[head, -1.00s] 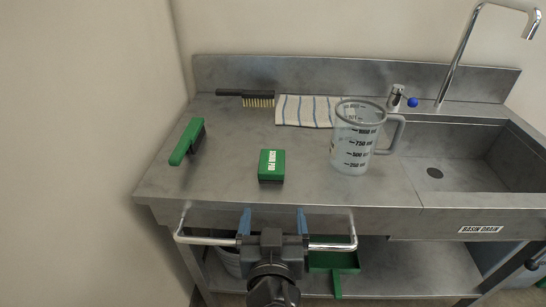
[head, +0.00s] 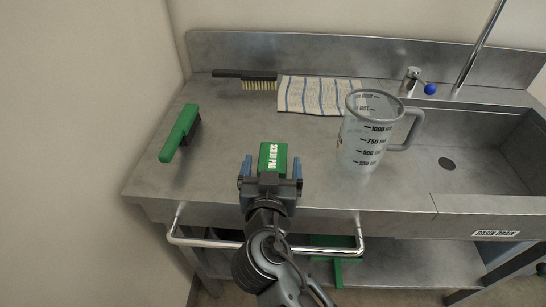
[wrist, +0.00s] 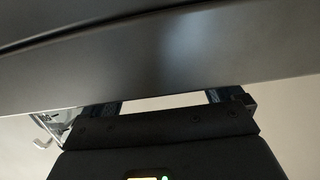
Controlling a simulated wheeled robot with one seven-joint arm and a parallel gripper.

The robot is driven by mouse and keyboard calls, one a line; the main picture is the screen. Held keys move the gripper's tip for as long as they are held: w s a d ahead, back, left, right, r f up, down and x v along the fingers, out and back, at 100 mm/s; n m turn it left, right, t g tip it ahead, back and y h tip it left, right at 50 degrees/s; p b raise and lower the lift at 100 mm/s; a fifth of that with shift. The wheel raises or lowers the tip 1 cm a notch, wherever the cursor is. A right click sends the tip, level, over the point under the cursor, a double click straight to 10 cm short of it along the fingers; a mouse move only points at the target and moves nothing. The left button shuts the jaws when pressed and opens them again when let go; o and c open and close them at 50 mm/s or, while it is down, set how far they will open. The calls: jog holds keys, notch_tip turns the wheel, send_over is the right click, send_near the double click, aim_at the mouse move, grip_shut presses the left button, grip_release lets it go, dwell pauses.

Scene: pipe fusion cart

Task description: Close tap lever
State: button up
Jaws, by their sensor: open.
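The tap lever is a short metal handle with a blue ball end (head: 430,89) beside a metal tap body (head: 411,80) at the back of the counter, left of the tall spout (head: 478,50). My gripper (head: 270,168) is open and appears over the front of the counter, its blue fingers on either side of the green scrub pad (head: 272,157) in the picture. I cannot tell whether it touches the pad. The gripper is well left of and in front of the lever. The wrist view shows the finger bases (wrist: 165,104) and a large grey surface hiding most else.
A clear measuring jug (head: 362,145) stands between my gripper and the tap. A striped cloth (head: 318,95) and a wire brush (head: 246,79) lie behind. A green-backed brush (head: 180,134) is at left. The sink basin (head: 484,165) is at right; a rail (head: 205,242) runs along the front.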

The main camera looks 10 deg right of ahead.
aim_at(273, 156)
jog(key=shift+x, duration=1.5)
jog(key=c, duration=1.1)
jog(key=shift+c, duration=0.2)
